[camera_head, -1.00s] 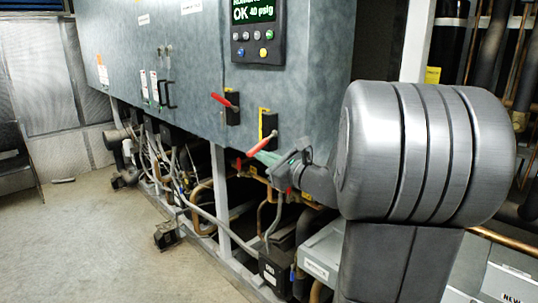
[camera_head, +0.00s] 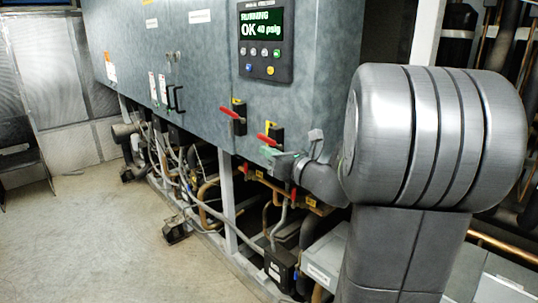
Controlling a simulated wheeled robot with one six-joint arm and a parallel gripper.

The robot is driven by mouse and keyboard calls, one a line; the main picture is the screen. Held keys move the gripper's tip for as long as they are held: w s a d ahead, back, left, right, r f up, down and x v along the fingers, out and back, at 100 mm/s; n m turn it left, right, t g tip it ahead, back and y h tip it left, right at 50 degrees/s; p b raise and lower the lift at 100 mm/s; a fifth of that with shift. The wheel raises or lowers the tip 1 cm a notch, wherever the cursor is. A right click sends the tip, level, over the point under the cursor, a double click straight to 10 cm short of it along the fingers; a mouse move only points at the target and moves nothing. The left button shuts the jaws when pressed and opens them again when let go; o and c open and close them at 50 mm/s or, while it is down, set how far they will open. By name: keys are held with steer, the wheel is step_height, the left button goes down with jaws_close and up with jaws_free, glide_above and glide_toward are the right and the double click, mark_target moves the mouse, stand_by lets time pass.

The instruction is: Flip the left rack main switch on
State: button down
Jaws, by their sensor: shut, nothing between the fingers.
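Two switches with red handles are on the blue-grey cabinet front in the head view: a left switch (camera_head: 234,113) and a right switch (camera_head: 268,137). Both handles point to the left and slightly up. I cannot tell from labels which is the left rack main switch. My gripper (camera_head: 272,154) is shut and empty, with greenish fingers just below the right switch. It is close to that switch, but I cannot tell whether it touches. My arm hides the area to its right.
A control panel (camera_head: 265,41) above the switches reads "RUNNING OK 40 psig". Pipes and a dark box (camera_head: 281,268) fill the open frame under the cabinet (camera_head: 200,70). Black door handles (camera_head: 178,98) stick out farther left. The floor (camera_head: 110,235) at left is mostly clear.

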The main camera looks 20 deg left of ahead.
steer(key=shift+w+r, duration=0.1)
steer(key=shift+r, duration=0.35)
stand_by(0.4)
